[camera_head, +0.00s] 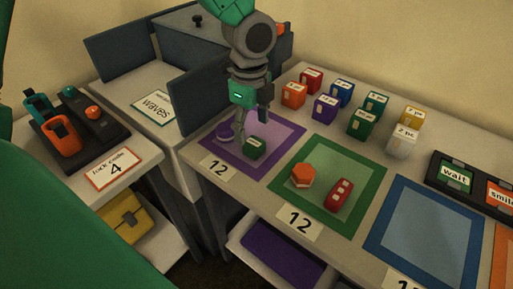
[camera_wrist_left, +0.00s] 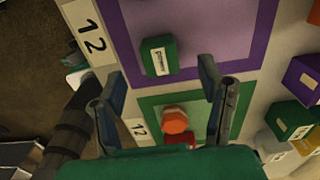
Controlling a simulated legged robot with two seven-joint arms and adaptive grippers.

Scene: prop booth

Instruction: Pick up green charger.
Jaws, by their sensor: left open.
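A small dark green block with a white label, which seems to be the green charger (camera_head: 255,148), lies on the purple-bordered square (camera_head: 290,137). It also shows in the left wrist view (camera_wrist_left: 159,55), where its label is too small to read surely. My left gripper (camera_head: 253,124) hangs above the purple square, near the green block. In the left wrist view its fingers (camera_wrist_left: 162,85) are spread with nothing between them, and the block appears beyond the fingertips. My right gripper is not in view.
The green-bordered square (camera_head: 282,172) holds an orange hexagonal piece (camera_head: 303,175) and a red block (camera_head: 339,195). Several small labelled boxes, some green (camera_head: 361,124), stand behind. The blue square (camera_head: 425,228) is empty. A dark upright panel (camera_head: 205,92) stands left of the gripper.

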